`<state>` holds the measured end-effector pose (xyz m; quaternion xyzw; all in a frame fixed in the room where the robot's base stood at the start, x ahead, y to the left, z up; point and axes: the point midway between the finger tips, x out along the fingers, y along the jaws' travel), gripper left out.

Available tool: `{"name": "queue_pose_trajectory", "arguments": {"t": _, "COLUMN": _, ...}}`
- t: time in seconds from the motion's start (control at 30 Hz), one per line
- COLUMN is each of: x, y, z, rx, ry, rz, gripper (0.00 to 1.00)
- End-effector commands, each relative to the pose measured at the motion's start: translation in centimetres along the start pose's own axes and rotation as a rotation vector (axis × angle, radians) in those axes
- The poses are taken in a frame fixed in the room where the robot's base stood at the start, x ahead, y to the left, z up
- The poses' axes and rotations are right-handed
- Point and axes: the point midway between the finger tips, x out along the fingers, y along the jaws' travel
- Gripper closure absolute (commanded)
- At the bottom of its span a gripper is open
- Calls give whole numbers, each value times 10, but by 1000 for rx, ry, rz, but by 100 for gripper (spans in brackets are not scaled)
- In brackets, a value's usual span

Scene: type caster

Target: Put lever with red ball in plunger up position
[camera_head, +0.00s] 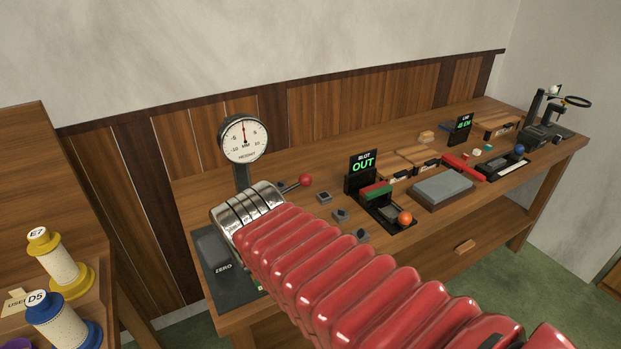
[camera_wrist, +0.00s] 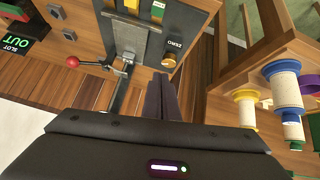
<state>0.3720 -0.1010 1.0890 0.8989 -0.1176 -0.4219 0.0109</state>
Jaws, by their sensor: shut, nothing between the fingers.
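The lever with the red ball (camera_head: 306,180) sticks out to the right beside the base of the height gauge in the head view. In the wrist view its red ball (camera_wrist: 73,62) is at the left end of a thin rod that runs to a metal bracket on the gauge stand. My gripper (camera_wrist: 160,80) is shut and empty in the wrist view, its dark fingers to the right of the lever and apart from the ball in the picture. In the head view my red sleeved arm hides my fingers and part of the gauge's base.
The height dial (camera_head: 243,138) has its needle near the top. A SLOT OUT display (camera_head: 363,164) and an orange ball (camera_head: 404,218) stand right of the lever. Spools (camera_head: 60,262) stand at the far left.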

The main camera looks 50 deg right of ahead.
Motion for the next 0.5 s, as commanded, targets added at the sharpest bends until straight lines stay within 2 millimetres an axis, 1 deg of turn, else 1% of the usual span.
{"name": "queue_pose_trajectory", "arguments": {"t": 0.03, "x": 11, "y": 18, "z": -8, "rx": 15, "ry": 27, "rz": 37, "gripper": 100}}
{"name": "queue_pose_trajectory", "arguments": {"t": 0.2, "x": 39, "y": 72, "z": -35, "rx": 36, "ry": 141, "rz": 133, "gripper": 100}}
{"name": "queue_pose_trajectory", "arguments": {"t": 0.37, "x": 59, "y": 119, "z": -53, "rx": 40, "ry": 244, "rz": 199, "gripper": 100}}
{"name": "queue_pose_trajectory", "arguments": {"t": 0.4, "x": 63, "y": 131, "z": -56, "rx": 42, "ry": 269, "rz": 217, "gripper": 100}}
{"name": "queue_pose_trajectory", "arguments": {"t": 0.47, "x": 70, "y": 144, "z": -59, "rx": 39, "ry": 304, "rz": 217, "gripper": 100}}
{"name": "queue_pose_trajectory", "arguments": {"t": 0.5, "x": 74, "y": 154, "z": -60, "rx": 38, "ry": 327, "rz": 224, "gripper": 100}}
